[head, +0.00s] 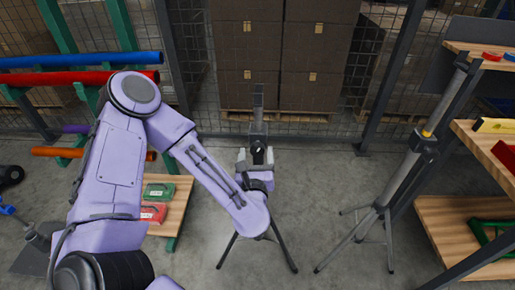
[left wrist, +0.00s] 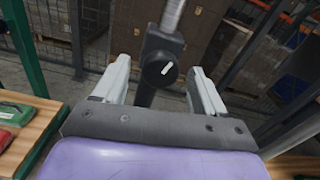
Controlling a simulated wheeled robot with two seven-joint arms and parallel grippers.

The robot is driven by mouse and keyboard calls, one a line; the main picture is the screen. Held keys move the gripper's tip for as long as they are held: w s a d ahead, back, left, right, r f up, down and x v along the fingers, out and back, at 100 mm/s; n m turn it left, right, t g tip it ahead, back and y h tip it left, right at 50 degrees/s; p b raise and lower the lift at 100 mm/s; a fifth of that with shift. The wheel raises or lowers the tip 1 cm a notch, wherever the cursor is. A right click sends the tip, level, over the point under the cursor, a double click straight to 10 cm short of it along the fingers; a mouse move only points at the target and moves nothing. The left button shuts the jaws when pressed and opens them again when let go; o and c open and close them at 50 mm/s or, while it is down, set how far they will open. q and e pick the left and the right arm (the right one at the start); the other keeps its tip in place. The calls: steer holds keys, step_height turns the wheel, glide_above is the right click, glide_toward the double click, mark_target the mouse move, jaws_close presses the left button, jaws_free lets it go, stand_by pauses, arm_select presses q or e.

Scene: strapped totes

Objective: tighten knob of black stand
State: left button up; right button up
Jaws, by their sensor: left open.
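The black stand (head: 282,250) stands in the middle of the head view on dark tripod legs, with an upright post (head: 258,105) above. Its round black knob (head: 258,149) bears a pale pointer line, clear in the left wrist view (left wrist: 160,70). My left gripper (head: 256,157) is open at the knob's height, its two pale fingers (left wrist: 162,88) to either side of the knob in the picture. The knob looks a little beyond the fingers; I see no contact. My gripper and forearm hide part of the stand. My right gripper is not in view.
A grey tripod stand (head: 387,205) leans in view at right, beside wooden shelves (head: 465,235). A low wooden bench (head: 176,210) with green and red items is at left, below coloured pipes (head: 60,80). A mesh fence and stacked boxes (head: 245,60) stand behind.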

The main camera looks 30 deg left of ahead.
arm_select(q)
steer(key=shift+x, duration=1.3)
steer(key=shift+d, duration=0.1)
steer(key=c, duration=1)
steer(key=shift+c, duration=0.2)
